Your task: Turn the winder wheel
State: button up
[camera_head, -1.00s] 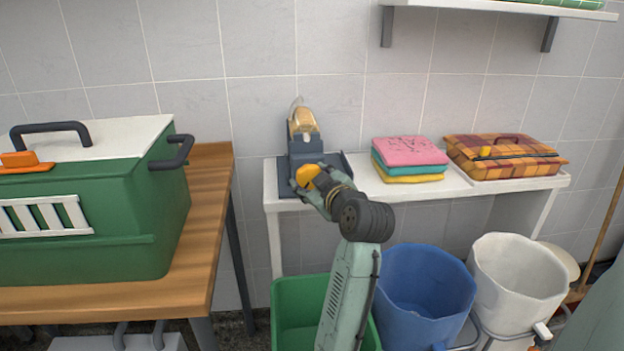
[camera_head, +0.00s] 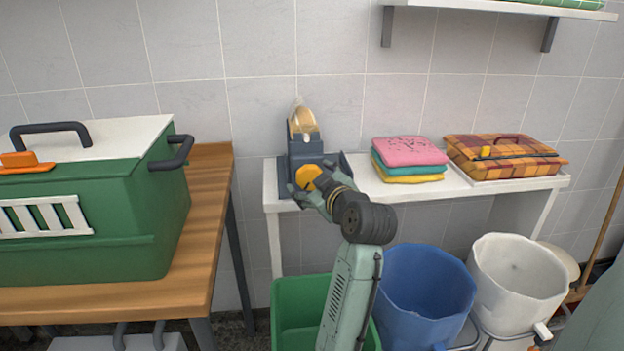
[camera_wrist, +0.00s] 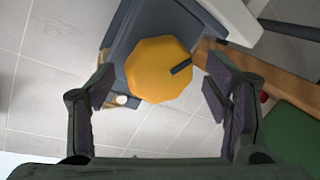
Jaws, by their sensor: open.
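The winder is a dark blue-grey stand (camera_head: 303,150) on the left end of the white shelf table, with a tan roll (camera_head: 302,122) at its top. Its orange-yellow wheel (camera_head: 307,177) is on the near side, partly hidden by my gripper. In the wrist view the wheel (camera_wrist: 158,69) is a many-sided orange disc with a dark bar-like mark on its right part. My gripper (camera_wrist: 160,92) is open, with one finger on each side of the wheel. Gaps show between the fingers and the wheel's rim. In the head view my gripper (camera_head: 309,186) is at the table's front edge.
Folded towels (camera_head: 409,158) and a plaid bag (camera_head: 503,156) lie right of the winder on the white table (camera_head: 400,191). Green (camera_head: 290,310), blue (camera_head: 425,290) and white (camera_head: 517,280) bins stand below. A green kennel (camera_head: 90,215) sits on the wooden table (camera_head: 190,290) at left.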

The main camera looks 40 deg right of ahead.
jog(key=v, duration=1.1)
jog(key=shift+s, duration=0.2)
